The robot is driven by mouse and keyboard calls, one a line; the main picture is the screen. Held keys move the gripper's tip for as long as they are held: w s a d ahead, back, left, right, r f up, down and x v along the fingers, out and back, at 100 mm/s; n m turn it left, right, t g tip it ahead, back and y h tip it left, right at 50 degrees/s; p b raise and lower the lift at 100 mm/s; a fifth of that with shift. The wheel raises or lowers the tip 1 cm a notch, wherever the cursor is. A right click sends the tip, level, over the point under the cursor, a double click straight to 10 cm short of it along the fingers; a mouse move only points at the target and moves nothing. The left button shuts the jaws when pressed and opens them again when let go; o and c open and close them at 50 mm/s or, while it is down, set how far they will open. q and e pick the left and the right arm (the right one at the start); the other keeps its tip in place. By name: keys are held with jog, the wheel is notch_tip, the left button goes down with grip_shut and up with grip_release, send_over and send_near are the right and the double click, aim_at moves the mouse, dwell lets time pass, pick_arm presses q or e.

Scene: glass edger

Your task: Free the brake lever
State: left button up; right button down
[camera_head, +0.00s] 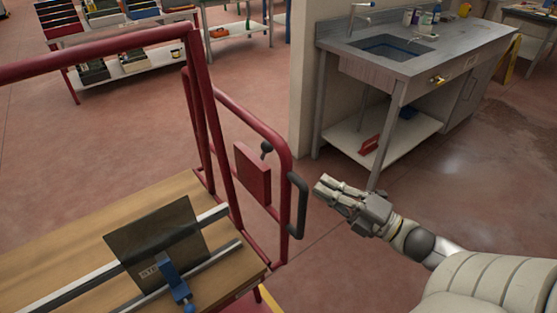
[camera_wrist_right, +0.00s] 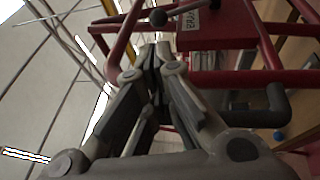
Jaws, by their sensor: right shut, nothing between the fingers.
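The brake lever (camera_head: 266,148) is a short lever with a dark ball knob at a red plate (camera_head: 254,176) on the cart's end frame. In the right wrist view the lever's knob (camera_wrist_right: 158,17) shows ahead of the fingertips, with its rod running right to a labelled red box (camera_wrist_right: 215,30). My right gripper (camera_head: 322,188) is shut and empty, to the right of the cart's black handle (camera_head: 298,206) and apart from the lever. It also shows in the right wrist view (camera_wrist_right: 155,52). My left gripper is not in view.
The red-framed cart has a wooden deck (camera_head: 150,205) with a dark glass pane (camera_head: 158,240), metal rails and a blue clamp (camera_head: 176,283). A sink bench (camera_head: 450,58) stands at the back right, beside a pale wall post (camera_head: 305,100). Shelves stand at the back left. Open floor lies between.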

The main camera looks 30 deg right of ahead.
aim_at(266, 152)
jog(key=x, duration=1.3)
jog(key=shift+w+p, duration=0.15)
jog(key=shift+p, duration=0.25)
jog(key=shift+a, duration=0.1)
